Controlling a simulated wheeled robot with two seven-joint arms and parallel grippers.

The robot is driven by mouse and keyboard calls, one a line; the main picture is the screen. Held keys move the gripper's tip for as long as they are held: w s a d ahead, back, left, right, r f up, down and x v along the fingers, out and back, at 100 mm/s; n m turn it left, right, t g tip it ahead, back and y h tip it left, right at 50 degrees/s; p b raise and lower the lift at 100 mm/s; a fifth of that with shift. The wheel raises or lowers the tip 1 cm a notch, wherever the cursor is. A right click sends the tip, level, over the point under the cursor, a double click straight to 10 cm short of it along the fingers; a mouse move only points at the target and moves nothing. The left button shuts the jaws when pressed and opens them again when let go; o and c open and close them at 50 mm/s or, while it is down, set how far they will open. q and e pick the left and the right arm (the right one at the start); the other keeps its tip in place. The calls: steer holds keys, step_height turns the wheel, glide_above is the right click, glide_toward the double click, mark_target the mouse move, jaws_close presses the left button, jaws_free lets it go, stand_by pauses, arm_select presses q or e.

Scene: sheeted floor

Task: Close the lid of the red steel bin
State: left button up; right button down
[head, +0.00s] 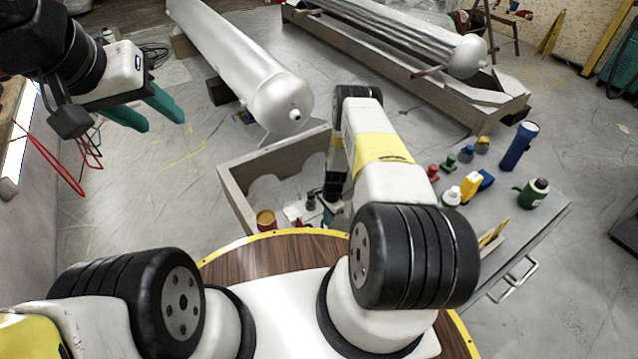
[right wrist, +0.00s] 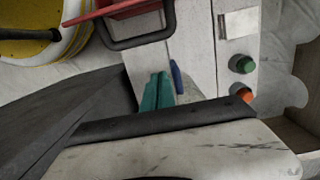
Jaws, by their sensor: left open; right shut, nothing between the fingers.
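A red steel part (right wrist: 122,9) with a dark bar-shaped handle (right wrist: 140,38) shows at the top edge of the right wrist view. It looks like part of the red bin, but most of it is cut off, and I cannot tell how its lid stands. My right gripper (right wrist: 157,92) has its teal fingers together and empty, apart from the red part and below it in that picture. In the head view my right gripper (head: 327,216) is mostly hidden behind my arm. My left gripper (head: 158,112) is open and empty at the upper left, far from the bin.
A wooden-walled box (head: 240,195) stands ahead of me, with a red and yellow can (head: 265,220) at its near side. A grey bench top (head: 500,215) at the right carries bottles and small coloured items. A silver tank (head: 245,65) lies behind. Floor at left centre is clear.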

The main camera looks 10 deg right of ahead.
steer(key=shift+s+a+f, duration=0.2)
steer(key=shift+a+f, duration=0.25)
steer(key=shift+a, duration=0.15)
steer(key=shift+s+a+f, duration=0.2)
steer(key=shift+a+f, duration=0.2)
steer(key=shift+a, duration=0.2)
steer(key=shift+s+a+r, duration=0.3)
steer(key=shift+a, duration=0.35)
steer(key=shift+w+a+r, duration=0.1)
